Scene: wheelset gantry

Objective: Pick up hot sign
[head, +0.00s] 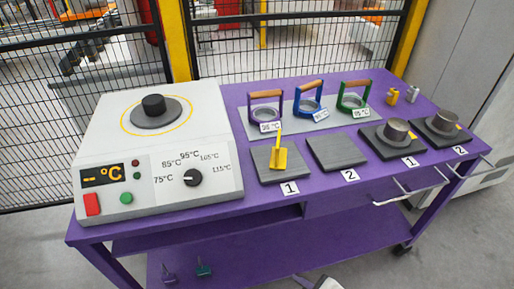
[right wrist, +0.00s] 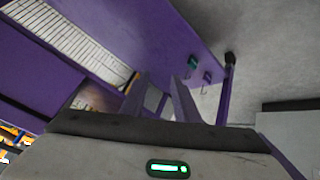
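A small yellow sign (head: 279,157) stands on the dark grey pad marked 1 (head: 262,174), on the left of the purple cart's (head: 230,112) front row. I take it as the hot sign; any lettering is too small to read. My right gripper (right wrist: 160,95) shows in the right wrist view with its two fingers apart and nothing between them. Part of it shows at the bottom edge of the head view, low in front of the cart and well away from the sign. My left gripper is not in view.
A white heater (head: 210,121) with a dial fills the cart's left side. The dark pad marked 2 (head: 335,151) is empty. Three handled rings, the blue one (head: 309,101) in the middle, stand behind. Metal cylinders (head: 396,130) sit at right. A metal handle (head: 412,191) juts from the front.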

